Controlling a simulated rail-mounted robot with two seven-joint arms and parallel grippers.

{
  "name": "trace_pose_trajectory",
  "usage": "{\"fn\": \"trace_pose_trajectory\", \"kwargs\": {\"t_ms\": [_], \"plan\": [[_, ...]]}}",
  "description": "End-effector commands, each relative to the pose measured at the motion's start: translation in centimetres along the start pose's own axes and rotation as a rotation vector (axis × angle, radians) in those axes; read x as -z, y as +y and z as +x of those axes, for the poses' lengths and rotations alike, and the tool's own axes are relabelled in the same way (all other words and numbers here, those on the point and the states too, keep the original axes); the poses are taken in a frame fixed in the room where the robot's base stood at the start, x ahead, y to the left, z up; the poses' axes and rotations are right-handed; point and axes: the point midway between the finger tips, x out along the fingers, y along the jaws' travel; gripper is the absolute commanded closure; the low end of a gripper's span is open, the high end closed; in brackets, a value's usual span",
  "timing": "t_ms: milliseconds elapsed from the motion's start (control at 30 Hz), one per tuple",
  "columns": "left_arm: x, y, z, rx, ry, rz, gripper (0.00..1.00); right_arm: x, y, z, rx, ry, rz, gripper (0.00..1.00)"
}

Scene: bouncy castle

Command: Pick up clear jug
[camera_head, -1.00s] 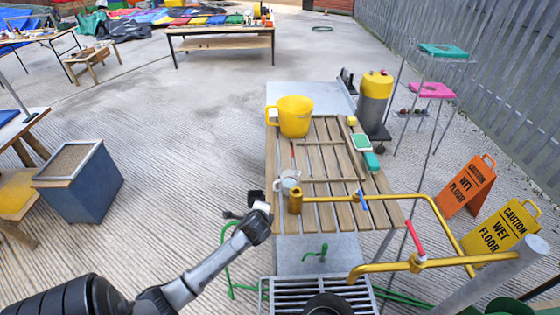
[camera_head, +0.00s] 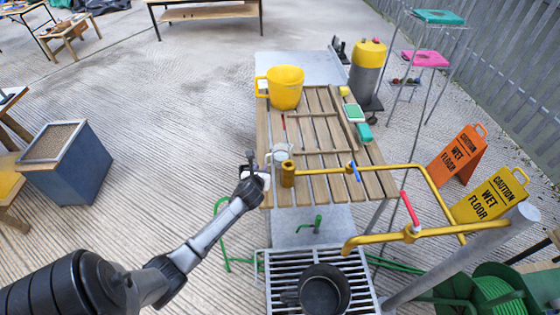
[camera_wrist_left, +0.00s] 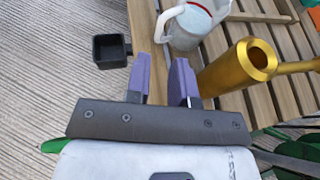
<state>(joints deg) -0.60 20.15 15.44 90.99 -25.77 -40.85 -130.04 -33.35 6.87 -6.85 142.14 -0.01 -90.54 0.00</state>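The clear jug (camera_head: 280,153) stands near the left edge of the slatted wooden table, beside the brass tap pipe. In the left wrist view the jug (camera_wrist_left: 197,24) is whitish and see-through with a handle and red marking, cut off by the top edge. My left gripper (camera_head: 261,172) is at the table's left edge, close to the jug. In the left wrist view its two purple fingers (camera_wrist_left: 163,78) are apart and empty, with the jug beyond them and not between them. My right gripper is not in view.
The brass pipe end (camera_wrist_left: 250,60) stands just right of my fingers; the pipe (camera_head: 380,169) crosses the table. A black square cup (camera_wrist_left: 110,48) is left of the table edge. A black pan (camera_head: 324,289) is on the grate (camera_head: 283,262).

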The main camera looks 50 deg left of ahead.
Motion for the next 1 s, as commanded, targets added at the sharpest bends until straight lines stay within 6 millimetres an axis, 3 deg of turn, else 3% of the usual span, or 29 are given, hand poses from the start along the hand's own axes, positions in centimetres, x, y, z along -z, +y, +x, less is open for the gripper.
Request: {"fn": "trace_pose_trajectory", "kwargs": {"t_ms": [200,500,800,1000], "plan": [[0.2,0.0,3.4,-0.002,0.0,-0.003,0.78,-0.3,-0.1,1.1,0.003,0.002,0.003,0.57],[0.1,0.0,5.0,-0.001,0.001,-0.004,0.78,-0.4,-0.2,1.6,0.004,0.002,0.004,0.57],[0.5,0.0,8.7,-0.001,0.0,-0.005,0.78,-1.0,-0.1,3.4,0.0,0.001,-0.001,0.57],[0.4,0.0,9.8,-0.001,0.0,-0.004,0.78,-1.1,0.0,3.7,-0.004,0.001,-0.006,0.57]]}}
